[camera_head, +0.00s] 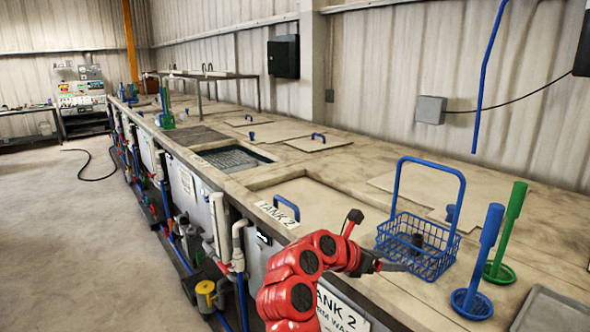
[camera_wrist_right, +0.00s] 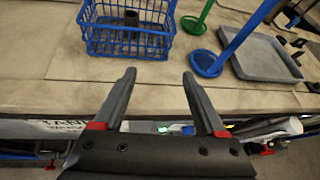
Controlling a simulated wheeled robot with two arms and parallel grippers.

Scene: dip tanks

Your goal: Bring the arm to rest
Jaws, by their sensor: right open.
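My right arm (camera_head: 292,285) is red and reaches up from the bottom of the head view over the front edge of the tank bench. Its gripper (camera_head: 400,267) shows beside the blue wire basket. In the right wrist view the gripper (camera_wrist_right: 160,77) has its two fingers apart, with nothing between them. The blue basket (camera_head: 428,240) stands upright on the bench with its handle raised and a dark object in it. It also shows beyond the fingers in the wrist view (camera_wrist_right: 100,40). My left gripper is not in view.
A blue paddle-like tool (camera_head: 478,262) and a green one (camera_head: 507,235) stand right of the basket, near a grey tray (camera_head: 552,312). Open floor (camera_head: 90,240) lies at the left.

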